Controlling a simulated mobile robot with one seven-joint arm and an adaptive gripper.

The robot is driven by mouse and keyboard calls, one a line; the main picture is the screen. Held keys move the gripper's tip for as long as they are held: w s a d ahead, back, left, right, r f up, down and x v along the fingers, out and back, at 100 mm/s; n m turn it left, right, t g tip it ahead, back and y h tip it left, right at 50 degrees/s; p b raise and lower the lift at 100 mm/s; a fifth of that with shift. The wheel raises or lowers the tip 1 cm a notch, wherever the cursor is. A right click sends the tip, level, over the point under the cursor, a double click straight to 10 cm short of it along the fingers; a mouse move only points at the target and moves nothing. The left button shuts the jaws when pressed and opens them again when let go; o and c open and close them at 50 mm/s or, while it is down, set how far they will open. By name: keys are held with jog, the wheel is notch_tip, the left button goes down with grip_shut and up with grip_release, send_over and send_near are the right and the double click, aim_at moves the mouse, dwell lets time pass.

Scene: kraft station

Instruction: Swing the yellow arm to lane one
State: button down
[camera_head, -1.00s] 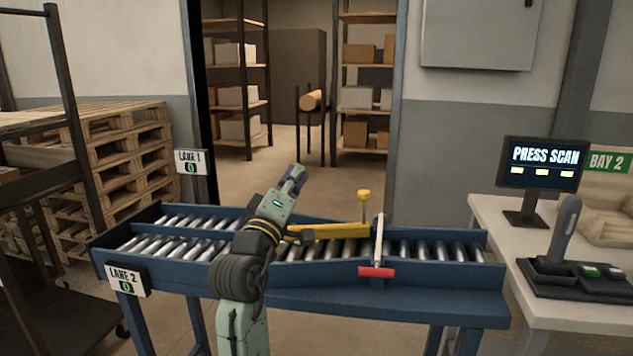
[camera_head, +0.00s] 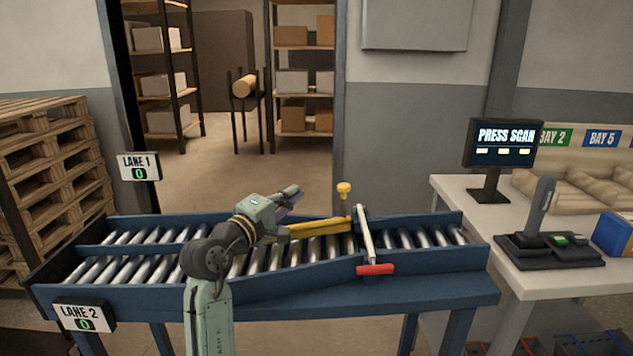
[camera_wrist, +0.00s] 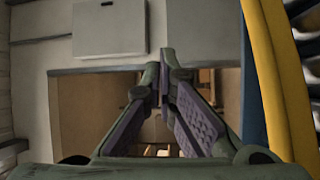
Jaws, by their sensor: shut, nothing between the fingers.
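The yellow arm (camera_head: 318,227) lies across the middle of the roller conveyor, its right end near the yellow-knobbed post (camera_head: 344,190). It runs leftward, and its left end is close to my wrist, which partly hides that area. In the wrist view the yellow arm (camera_wrist: 274,80) runs along the right side, beside my fingers and apart from them. My gripper (camera_head: 293,195) is shut and empty, above the conveyor on the far side of the yellow arm; its fingers meet in the wrist view (camera_wrist: 163,80). The lane 1 sign (camera_head: 139,167) stands at the far left side, the lane 2 sign (camera_head: 84,315) at the near left side.
A pale crossbar with a red handle (camera_head: 375,268) spans the conveyor (camera_head: 400,290) right of the yellow arm. A blue divider (camera_head: 110,250) splits the rollers at the left. A table with a screen (camera_head: 503,143) and scanner stand (camera_head: 545,215) is at the right; pallets (camera_head: 50,170) are at the left.

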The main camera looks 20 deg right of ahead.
jog(key=shift+d, duration=0.1)
jog(key=w+d+p, duration=0.3)
jog(key=d+p, duration=0.1)
jog(key=d, duration=0.4)
jog(key=shift+d+r, duration=0.2)
jog(key=shift+d, duration=0.2)
jog(key=shift+s, duration=0.15)
jog(key=s+a+m+g+h+b, duration=0.2)
jog(key=s+m+g+h+b, duration=0.1)
jog(key=s+g, duration=0.4)
jog(key=s+m+h, duration=0.1)
jog(key=s+m, duration=0.1)
jog(key=s, duration=0.1)
jog(key=shift+s+a, duration=0.2)
jog(key=shift+s, duration=0.05)
jog(key=shift+m, duration=0.3)
